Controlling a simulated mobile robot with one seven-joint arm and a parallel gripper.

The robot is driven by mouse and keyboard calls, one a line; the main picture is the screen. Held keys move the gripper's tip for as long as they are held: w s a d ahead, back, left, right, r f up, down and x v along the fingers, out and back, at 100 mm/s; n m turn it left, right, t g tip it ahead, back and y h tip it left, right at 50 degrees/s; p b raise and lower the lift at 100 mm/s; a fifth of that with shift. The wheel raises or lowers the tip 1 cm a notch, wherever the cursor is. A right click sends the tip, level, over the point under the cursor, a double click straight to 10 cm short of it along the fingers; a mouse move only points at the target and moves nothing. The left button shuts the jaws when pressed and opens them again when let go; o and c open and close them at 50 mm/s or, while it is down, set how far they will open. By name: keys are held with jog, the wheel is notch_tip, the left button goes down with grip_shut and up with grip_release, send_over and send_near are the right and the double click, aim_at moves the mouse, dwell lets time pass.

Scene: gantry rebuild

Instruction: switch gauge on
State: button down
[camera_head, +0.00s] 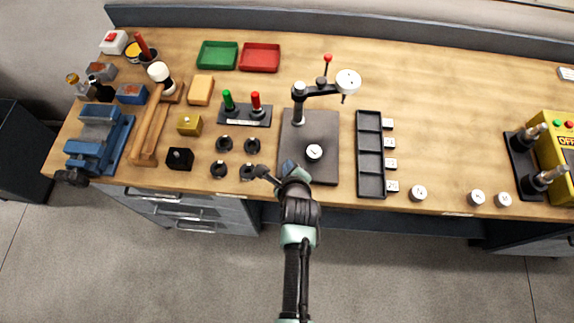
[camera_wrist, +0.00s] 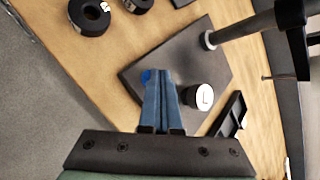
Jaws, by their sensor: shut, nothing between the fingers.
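The gauge stand has a dark square base plate (camera_head: 323,124) and a post with a side arm. The round white gauge head (camera_head: 348,80) hangs from that arm; its face is too small to read. A lever with a red knob (camera_head: 327,58) rises behind the arm. A white-topped cylinder (camera_head: 314,152) stands on the plate; the wrist view shows an L on it (camera_wrist: 203,96). My gripper (camera_head: 270,173) is at the plate's front left corner. In the wrist view my gripper (camera_wrist: 160,78) is shut and empty, left of the cylinder. A small blue patch (camera_wrist: 147,76) shows by the fingertips.
Black rings (camera_head: 220,169) lie left of the plate. A dark slotted tray (camera_head: 370,155) with small white-topped blocks stands right of it. A holder with green and red pegs (camera_head: 245,116) is at the back left.

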dwell(0.3)
jog(key=shift+r+p, duration=0.4)
jog(key=shift+p, duration=0.2)
jog(key=shift+r, duration=0.1)
notch_tip(320, 180, up, 6)
jog(key=p, duration=0.6)
